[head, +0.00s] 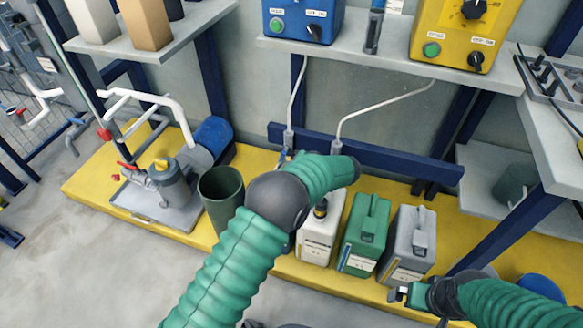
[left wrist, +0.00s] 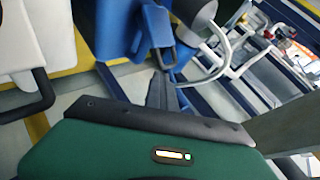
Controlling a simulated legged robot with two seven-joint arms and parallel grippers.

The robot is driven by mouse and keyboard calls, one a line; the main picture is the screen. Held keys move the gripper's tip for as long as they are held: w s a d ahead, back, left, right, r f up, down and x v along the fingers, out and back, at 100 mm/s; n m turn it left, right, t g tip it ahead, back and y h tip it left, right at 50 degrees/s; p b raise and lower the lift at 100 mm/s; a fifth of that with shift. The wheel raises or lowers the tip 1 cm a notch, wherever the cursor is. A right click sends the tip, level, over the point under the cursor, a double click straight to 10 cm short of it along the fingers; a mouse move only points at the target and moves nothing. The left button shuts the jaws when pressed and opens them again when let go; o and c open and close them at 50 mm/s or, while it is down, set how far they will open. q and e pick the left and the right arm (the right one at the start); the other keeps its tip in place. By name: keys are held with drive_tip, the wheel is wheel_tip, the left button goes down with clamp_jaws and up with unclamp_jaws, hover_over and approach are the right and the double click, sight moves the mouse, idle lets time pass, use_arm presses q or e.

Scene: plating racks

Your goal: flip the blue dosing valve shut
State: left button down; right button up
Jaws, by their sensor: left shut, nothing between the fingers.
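A small blue part (head: 284,156), which looks like the blue dosing valve, shows at the lower end of a pale pipe in the head view, beside my left arm's bend. Its lever position is too small to tell. My left arm reaches up in front of the containers, and its gripper is hidden behind the arm there. In the left wrist view my left gripper (left wrist: 162,92) is shut and empty, its fingers pointing at a blue container (left wrist: 122,28) with a loop handle. My right gripper (head: 398,294) is low at the right, near the grey canister; its jaw opening is unclear.
White (head: 314,240), green (head: 362,236) and grey (head: 407,245) canisters stand in a row on the yellow platform (head: 95,185). A dark green bin (head: 220,195) and a pump (head: 168,180) are to the left. Control boxes sit on the shelf above.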

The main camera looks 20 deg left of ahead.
use_arm(q)
drive_tip(key=shift+a+f+m+y, duration=0.25)
drive_tip(key=shift+m+y, duration=0.05)
drive_tip(key=shift+y, duration=0.7)
drive_tip(key=shift+a, duration=0.25)
use_arm(e)
drive_tip(key=shift+f, duration=0.25)
use_arm(q)
drive_tip(key=shift+a, duration=0.1)
